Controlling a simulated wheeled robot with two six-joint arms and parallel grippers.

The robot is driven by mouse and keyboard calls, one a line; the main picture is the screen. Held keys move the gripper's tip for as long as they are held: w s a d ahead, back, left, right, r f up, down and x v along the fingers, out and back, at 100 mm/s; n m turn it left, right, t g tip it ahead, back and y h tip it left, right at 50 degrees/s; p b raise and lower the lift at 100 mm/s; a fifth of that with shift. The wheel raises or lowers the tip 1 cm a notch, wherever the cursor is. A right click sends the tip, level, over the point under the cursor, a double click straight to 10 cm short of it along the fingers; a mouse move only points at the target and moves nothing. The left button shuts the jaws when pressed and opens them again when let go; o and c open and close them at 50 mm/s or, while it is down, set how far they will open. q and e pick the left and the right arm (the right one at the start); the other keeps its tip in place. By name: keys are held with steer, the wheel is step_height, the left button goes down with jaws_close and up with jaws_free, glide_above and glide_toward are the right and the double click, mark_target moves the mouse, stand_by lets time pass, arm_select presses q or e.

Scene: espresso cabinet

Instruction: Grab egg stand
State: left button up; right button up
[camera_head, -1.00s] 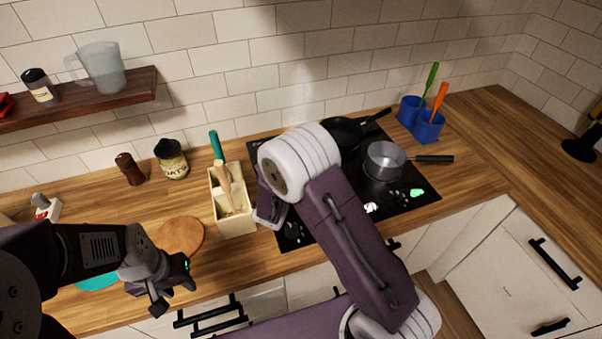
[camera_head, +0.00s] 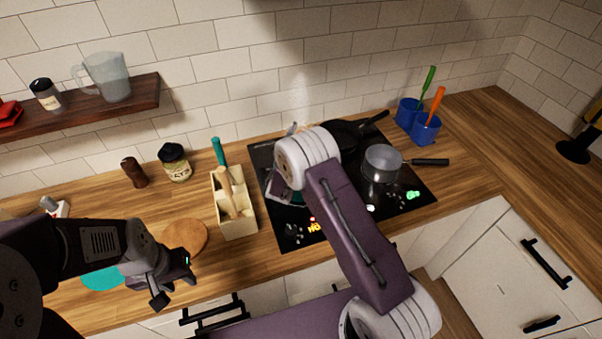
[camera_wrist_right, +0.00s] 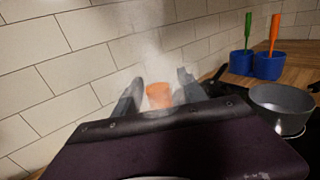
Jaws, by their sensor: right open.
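An orange cup-shaped thing (camera_wrist_right: 158,96) shows between the fingers of my right gripper (camera_wrist_right: 159,83) in the right wrist view. I cannot tell for sure whether it is the egg stand. The right gripper is open, with its two fingers on either side of the thing and no clear contact. Its lower part is hidden by the gripper body. In the head view my right arm covers this spot over the back left of the hob. My left gripper (camera_head: 175,284) hangs empty near the counter's front edge, its fingers apart.
The black hob (camera_head: 405,203) holds a grey saucepan (camera_head: 382,164) and a dark frying pan (camera_head: 346,134). A cream utensil box (camera_head: 238,222) stands left of the hob. Blue cups (camera_head: 424,131) stand at the back right. A tiled wall (camera_wrist_right: 60,65) is close behind the right gripper.

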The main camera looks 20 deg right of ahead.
jaws_close()
stand_by(1.4)
